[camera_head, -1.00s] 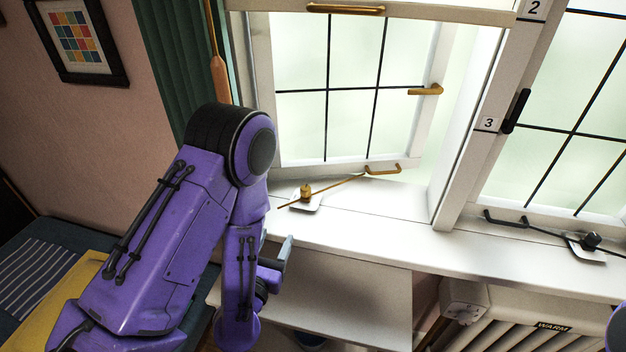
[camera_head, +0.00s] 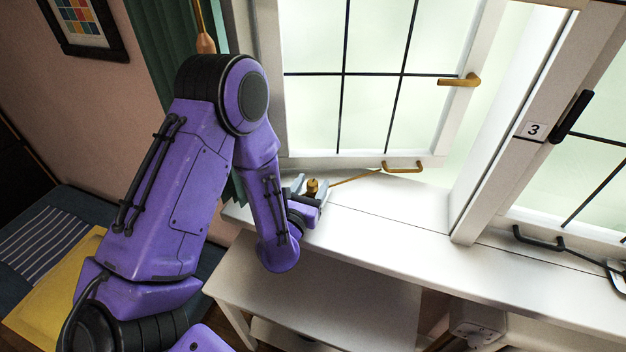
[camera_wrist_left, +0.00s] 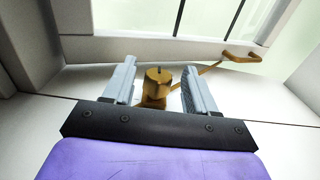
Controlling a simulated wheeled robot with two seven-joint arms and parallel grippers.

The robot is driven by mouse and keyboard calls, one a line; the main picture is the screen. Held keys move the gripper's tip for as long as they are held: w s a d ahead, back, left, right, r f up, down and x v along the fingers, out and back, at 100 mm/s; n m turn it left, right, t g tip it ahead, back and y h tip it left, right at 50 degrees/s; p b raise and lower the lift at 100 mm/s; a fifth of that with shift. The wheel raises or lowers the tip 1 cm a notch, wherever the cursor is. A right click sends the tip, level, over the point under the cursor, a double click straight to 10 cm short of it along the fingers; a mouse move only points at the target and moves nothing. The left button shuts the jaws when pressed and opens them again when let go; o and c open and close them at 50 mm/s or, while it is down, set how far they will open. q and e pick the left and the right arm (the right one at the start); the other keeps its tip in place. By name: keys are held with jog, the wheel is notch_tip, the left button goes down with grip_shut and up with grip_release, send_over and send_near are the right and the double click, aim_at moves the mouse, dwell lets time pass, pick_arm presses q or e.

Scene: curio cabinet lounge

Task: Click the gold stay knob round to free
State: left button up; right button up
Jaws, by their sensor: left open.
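The gold stay knob (camera_head: 312,187) stands on the white window sill at the lower left of the open casement window. It also shows in the left wrist view (camera_wrist_left: 157,84), with a small dark mark on its top. A thin gold stay rod (camera_head: 352,179) runs from it to a gold bracket (camera_head: 403,168) on the window's bottom rail. My left gripper (camera_head: 309,188) is open at the knob. In the left wrist view the fingers (camera_wrist_left: 160,86) stand either side of the knob, with gaps visible on both sides. My right gripper is out of view.
A gold window handle (camera_head: 460,80) is on the casement's right side. A black stay (camera_head: 540,238) and black handle (camera_head: 571,117) belong to the window marked 3. The sill (camera_head: 390,218) is clear right of the knob. A white table (camera_head: 330,300) stands below.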

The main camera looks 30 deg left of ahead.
pick_arm(q)
jog(key=shift+w+a, duration=0.2)
jog(key=shift+w, duration=0.4)
jog(key=shift+c, duration=0.4)
jog(key=c, duration=0.9)
jog(key=shift+o, duration=0.2)
